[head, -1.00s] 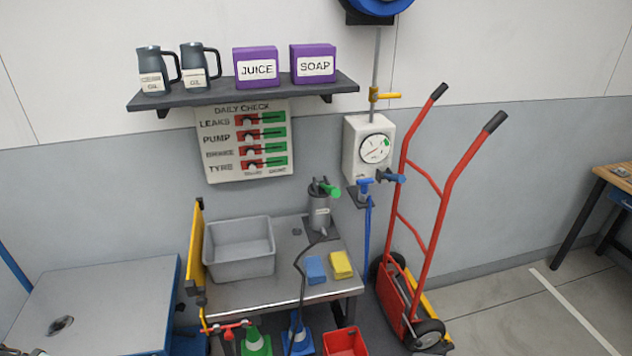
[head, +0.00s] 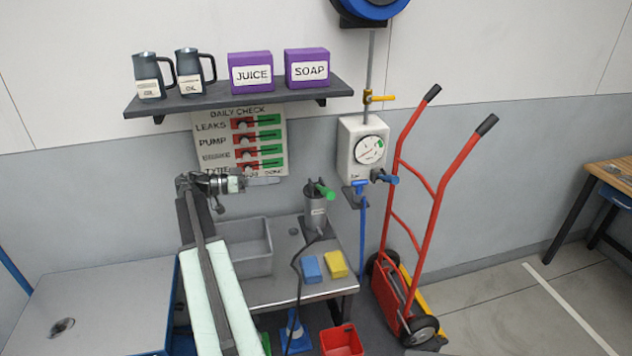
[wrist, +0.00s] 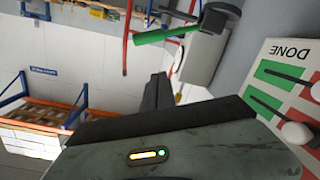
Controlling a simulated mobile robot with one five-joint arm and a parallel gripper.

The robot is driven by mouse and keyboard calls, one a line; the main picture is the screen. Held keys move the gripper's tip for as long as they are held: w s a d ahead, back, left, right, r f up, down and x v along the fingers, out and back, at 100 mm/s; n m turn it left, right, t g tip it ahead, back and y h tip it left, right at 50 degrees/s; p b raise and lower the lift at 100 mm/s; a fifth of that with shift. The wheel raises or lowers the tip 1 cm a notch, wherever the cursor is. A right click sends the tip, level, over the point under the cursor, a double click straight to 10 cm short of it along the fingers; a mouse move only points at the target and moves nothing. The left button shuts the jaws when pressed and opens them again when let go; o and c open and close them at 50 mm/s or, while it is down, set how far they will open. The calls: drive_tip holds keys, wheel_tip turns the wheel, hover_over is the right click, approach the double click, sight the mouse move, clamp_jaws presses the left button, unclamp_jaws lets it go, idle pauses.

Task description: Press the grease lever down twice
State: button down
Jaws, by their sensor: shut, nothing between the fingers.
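The grease pump (head: 315,213) is a grey cylinder on the right end of the metal bench, with a black hose. Its grease lever (head: 326,191) has a green grip that sticks out from the pump top to the right. In the wrist view the green lever (wrist: 155,36) shows at the top, apart from my fingers. My gripper (head: 264,181) is shut and empty, pointing right, left of the pump and at about the lever's height. It also shows shut in the wrist view (wrist: 157,90).
A daily check board (head: 223,145) hangs behind my gripper, below the shelf (head: 235,96). A white gauge box (head: 352,152) and red hand truck (head: 440,190) stand right.

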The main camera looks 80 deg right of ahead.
drive_tip(key=s, duration=0.1)
drive_tip(key=s+d, duration=0.1)
drive_tip(key=s+r+m, duration=0.1)
drive_tip(key=shift+s+d+r+g+y, duration=0.1)
drive_tip(key=shift+d+g+y, duration=0.05)
drive_tip(key=shift+g+y, duration=0.2)
hover_over(324, 190)
drive_tip(key=w+d, duration=0.1)
drive_tip(key=w, duration=0.2)
drive_tip(key=f+b, duration=0.2)
drive_tip(key=a+f+b, duration=0.1)
drive_tip(key=f+b, duration=0.1)
drive_tip(key=shift+s, duration=0.4)
